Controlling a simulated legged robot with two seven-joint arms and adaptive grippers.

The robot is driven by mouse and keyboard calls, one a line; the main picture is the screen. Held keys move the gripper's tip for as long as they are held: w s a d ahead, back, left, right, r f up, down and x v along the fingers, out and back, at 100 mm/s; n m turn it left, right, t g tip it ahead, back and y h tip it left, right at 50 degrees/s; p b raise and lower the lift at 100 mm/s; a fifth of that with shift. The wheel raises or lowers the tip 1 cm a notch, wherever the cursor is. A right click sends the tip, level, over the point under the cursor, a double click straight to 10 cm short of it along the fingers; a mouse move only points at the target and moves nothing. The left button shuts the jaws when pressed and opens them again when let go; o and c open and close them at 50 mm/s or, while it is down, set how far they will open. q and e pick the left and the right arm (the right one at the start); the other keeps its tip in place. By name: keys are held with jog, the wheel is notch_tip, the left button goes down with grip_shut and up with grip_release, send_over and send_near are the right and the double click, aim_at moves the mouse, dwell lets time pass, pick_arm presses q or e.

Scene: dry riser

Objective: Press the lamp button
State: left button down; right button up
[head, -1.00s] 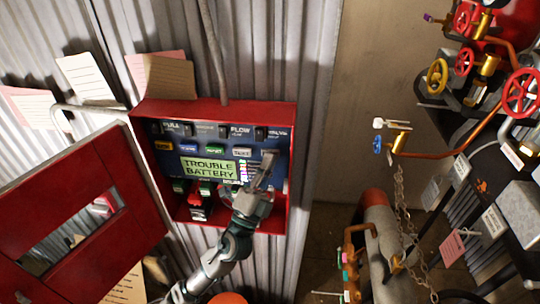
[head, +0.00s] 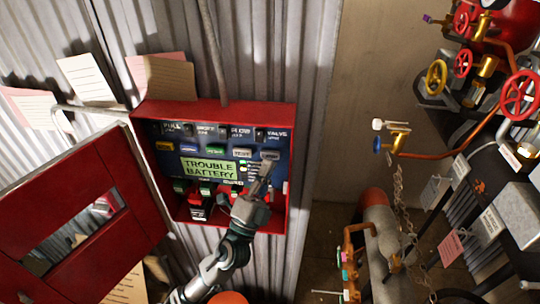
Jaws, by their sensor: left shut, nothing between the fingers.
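The open red panel box (head: 215,108) on the corrugated wall holds a dark blue control panel. A row of buttons crosses it: yellow (head: 163,146), blue (head: 188,149), green (head: 214,151), a pale one (head: 242,153) and a grey one (head: 270,155) at the right end. The lamp label is too small to read. Below the row is a lit green display (head: 208,168) reading "TROUBLE BATTERY", with small indicator lights (head: 243,170) beside it. My left gripper (head: 265,168) is shut and empty, its tips just below the grey button in the picture; contact cannot be told. My right gripper is not in view.
The red door (head: 85,215) with a window hangs open at the left. Pipes, red and yellow valve wheels (head: 521,93) and a chain (head: 398,200) fill the right side. Bare wall lies between.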

pick_arm(q)
jog(key=shift+s+a+p, duration=0.2)
jog(key=shift+s+p, duration=0.45)
jog(key=shift+s, duration=1.8)
